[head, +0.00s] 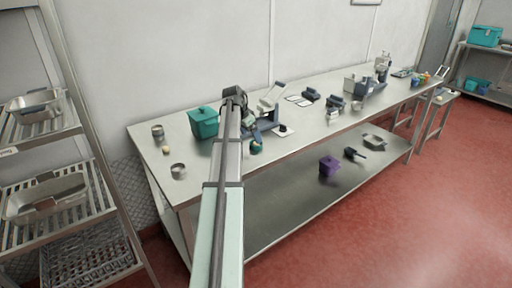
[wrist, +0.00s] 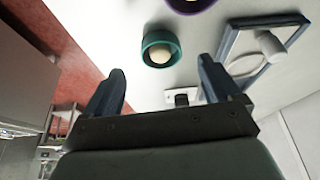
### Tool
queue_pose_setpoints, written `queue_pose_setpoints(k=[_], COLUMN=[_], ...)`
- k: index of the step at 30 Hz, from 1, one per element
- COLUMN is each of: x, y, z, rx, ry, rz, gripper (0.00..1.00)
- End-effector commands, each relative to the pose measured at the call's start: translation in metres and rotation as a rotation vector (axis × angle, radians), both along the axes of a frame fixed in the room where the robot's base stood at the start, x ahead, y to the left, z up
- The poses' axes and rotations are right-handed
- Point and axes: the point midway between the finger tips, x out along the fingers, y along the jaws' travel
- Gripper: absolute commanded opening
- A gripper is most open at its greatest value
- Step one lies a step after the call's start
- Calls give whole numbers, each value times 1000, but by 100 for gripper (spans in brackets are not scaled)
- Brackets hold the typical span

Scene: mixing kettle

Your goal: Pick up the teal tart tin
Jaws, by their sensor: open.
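The teal tart tin (wrist: 147,54) is a small round ring with a cream-coloured round thing inside. It stands on the pale worktop in the wrist view, upper middle. A small teal round thing, likely the same tin, shows in the head view (head: 256,148) beside my arm. My gripper (wrist: 162,66) is open and its two fingers are apart, with the tin seen beyond and between the fingertips. Nothing is held. In the head view my arm covers much of the area around the gripper.
A purple round tin (wrist: 190,4) is at the wrist view's top edge. A blue-framed device (wrist: 229,46) is right of the tin. A teal box (head: 204,123) and metal tins (head: 178,170) stand left on the steel table (head: 310,140). A purple box (head: 329,166) is on the lower shelf.

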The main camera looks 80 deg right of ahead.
Motion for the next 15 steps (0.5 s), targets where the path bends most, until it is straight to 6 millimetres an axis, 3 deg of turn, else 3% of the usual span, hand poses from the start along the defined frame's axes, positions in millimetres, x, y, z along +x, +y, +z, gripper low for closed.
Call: queue_pose_setpoints(k=[8,15], x=[-3,-13], y=[-4,-16], z=[-10,-33], rx=[-1,1], ry=[-1,0], rz=[0,0], gripper=[90,90])
